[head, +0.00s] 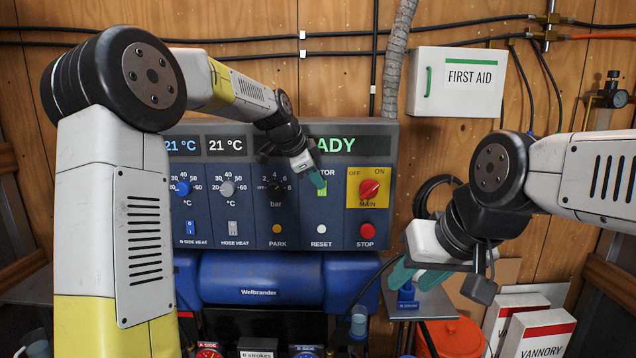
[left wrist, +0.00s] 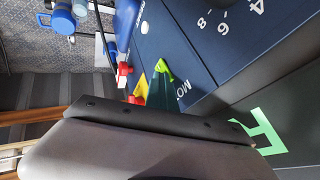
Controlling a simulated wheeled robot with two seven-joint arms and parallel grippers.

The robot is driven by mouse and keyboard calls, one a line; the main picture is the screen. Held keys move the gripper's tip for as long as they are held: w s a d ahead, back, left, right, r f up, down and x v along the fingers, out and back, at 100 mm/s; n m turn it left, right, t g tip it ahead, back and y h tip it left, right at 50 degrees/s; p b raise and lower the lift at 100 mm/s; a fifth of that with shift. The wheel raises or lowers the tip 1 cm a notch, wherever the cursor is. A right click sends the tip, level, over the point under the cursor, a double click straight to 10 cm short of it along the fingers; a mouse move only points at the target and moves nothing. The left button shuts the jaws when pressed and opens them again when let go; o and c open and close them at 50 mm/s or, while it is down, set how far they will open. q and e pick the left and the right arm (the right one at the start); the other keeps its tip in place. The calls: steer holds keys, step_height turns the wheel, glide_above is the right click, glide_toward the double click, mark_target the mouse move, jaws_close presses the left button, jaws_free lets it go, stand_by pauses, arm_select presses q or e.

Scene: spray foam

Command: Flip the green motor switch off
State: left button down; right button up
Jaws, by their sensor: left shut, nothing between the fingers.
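The green motor switch (head: 322,190) is on the dark blue control panel (head: 345,215), under a label partly hidden by my left gripper. My left gripper (head: 317,179) is shut and empty, its teal fingertips in front of the switch and overlapping it. In the left wrist view, a bright green part of the switch (left wrist: 163,70) shows just past the teal fingertips (left wrist: 160,92); I cannot tell whether they touch. The rocker's position is hidden. My right gripper (head: 416,276) is low at the right, its teal fingers apart and empty.
The yellow main switch (head: 369,188) with its red knob is just right of the motor switch. Below are the red stop button (head: 367,230) and white reset button (head: 321,229). A blue tank (head: 262,280) is under the panel, and a first aid box (head: 456,82) hangs upper right.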

arm_select(q)
steer(key=shift+w, duration=0.1)
steer(key=shift+r, duration=0.8)
